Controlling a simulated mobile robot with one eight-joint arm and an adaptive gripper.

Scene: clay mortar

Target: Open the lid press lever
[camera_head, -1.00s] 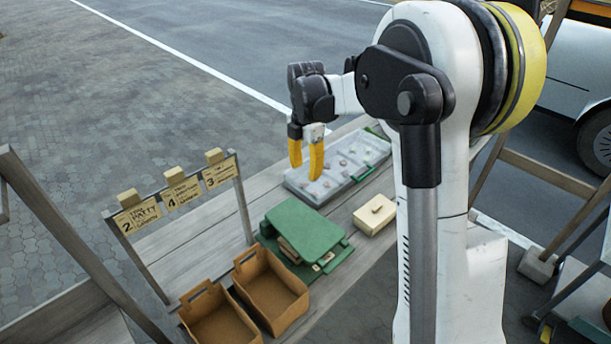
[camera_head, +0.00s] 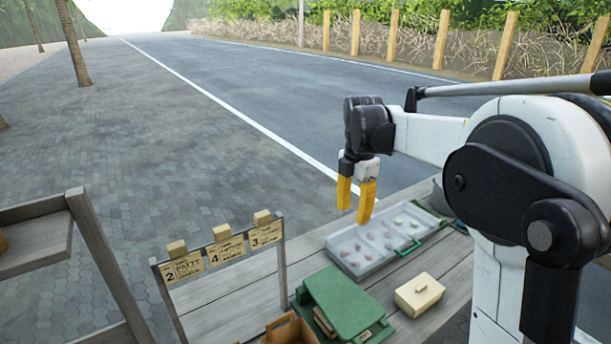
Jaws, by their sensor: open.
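A green box-like object with a broad flat top (camera_head: 343,300) sits on the wooden table; it may be the lid press. Wooden pieces show at its left side and a green part sticks out at its lower right. I cannot make out a separate lever on it. My gripper (camera_head: 354,207) points down with its two yellow fingers apart and nothing between them. In the picture it is above the green object and by the left end of a pale tray; its height over the table is hard to tell.
The pale tray (camera_head: 345,257) with a green handle holds several small items. A cream box (camera_head: 419,294) stands right of the green object. A brown bin (camera_head: 290,330) is cut off below. A sign rack (camera_head: 222,247) with numbered cards stands at the left.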

